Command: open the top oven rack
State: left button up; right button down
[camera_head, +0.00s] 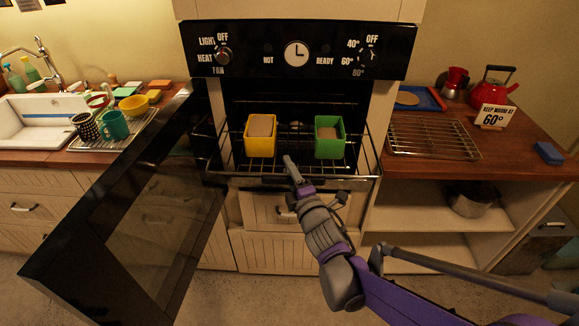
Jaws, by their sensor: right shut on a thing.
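The oven door (130,215) stands open, swung out to the left. The top oven rack (345,176) is a wire rack with its front bar out at the oven's mouth. A yellow tin (260,147) and a green tin (329,150), each with brown-pink filling, stand on it side by side. My right gripper (289,162) is at the rack's front, just below and between the tins. It is shut on the rack's front edge, though the fingertips are small and the contact is hard to see. My left gripper is not in view.
A control panel (296,80) with knobs and a clock sits above the oven. A drawer (268,211) is below. Cups (115,125) stand by the left sink.

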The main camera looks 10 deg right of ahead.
jog(key=shift+s+f, duration=0.1)
jog(key=shift+f, duration=0.2)
jog(key=c, duration=0.7)
grip_release()
jog(key=shift+o, duration=0.5)
jog(key=shift+w, duration=0.3)
jog(key=s+d, duration=0.1)
jog(key=s, duration=0.9)
jog(key=shift+s+d+b, duration=0.15)
jog(key=shift+s+b, duration=0.2)
jog(key=shift+s, duration=0.05)
jog(key=s+d+f+m+g+h, duration=0.3)
jog(key=d+f+m, duration=0.1)
jog(key=m, duration=0.4)
jog(key=s+a+f+m+g, duration=0.1)
jog(key=s+f+m+g, duration=0.3)
jog(key=s, duration=0.4)
jog(key=s+a+f+m+g, duration=0.1)
jog(key=s+f+m+g, duration=0.4)
jog(key=s+f+m, duration=0.1)
jog(key=shift+s+f+m+g+y, duration=0.2)
jog(key=shift+s+m+g+y, duration=0.15)
jog(key=shift+s+m, duration=0.45)
